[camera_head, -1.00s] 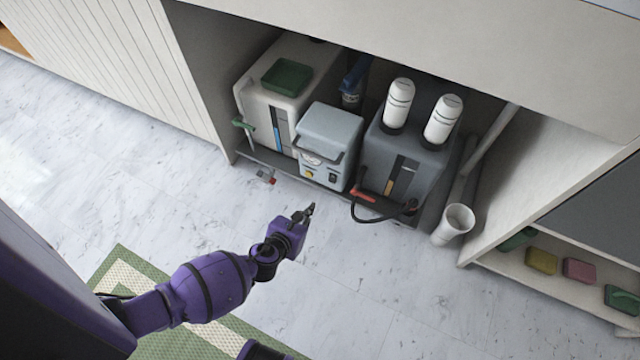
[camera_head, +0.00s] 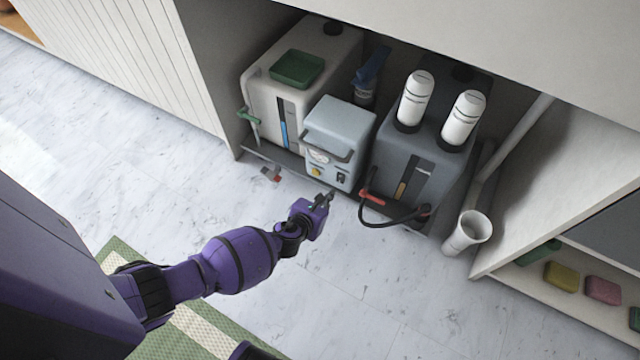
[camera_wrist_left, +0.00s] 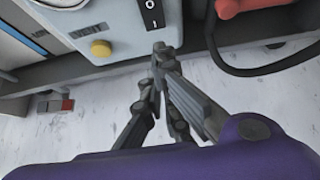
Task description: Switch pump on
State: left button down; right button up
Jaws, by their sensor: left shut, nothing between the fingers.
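The pump (camera_head: 337,140) is a pale blue-grey box between a white tank and a dark grey tank in the open cabinet. Its front has a gauge, a yellow knob (camera_head: 316,171) and a black rocker switch (camera_head: 340,176). The left wrist view shows the switch (camera_wrist_left: 151,14) with "O" and "I" marks, and the yellow knob (camera_wrist_left: 101,48) beside the word "VENT". My left gripper (camera_head: 328,194) is shut and empty, just in front of the pump and below the switch. In the left wrist view its fingertips (camera_wrist_left: 160,48) are close under the switch; contact cannot be told. My right gripper is not in view.
The white tank (camera_head: 262,98) with a green valve stands left. The dark grey tank (camera_head: 386,152) with two white bottles and a black hose with a red handle (camera_head: 372,198) stands right. A white pipe (camera_head: 466,232) is further right. Open floor lies in front.

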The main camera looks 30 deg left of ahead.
aim_at(341, 178)
pick_arm(q)
jog(key=w, duration=0.3)
jog(key=w+b, duration=0.1)
jog(key=shift+w+f, duration=0.15)
jog(key=shift+f, duration=0.15)
notch_tip(341, 178, up, 2)
jog(key=shift+r+p, duration=0.1)
jog(key=shift+p, duration=0.75)
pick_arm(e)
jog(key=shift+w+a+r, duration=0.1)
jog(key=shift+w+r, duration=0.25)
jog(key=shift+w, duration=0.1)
pick_arm(q)
jog(key=shift+w, duration=0.1)
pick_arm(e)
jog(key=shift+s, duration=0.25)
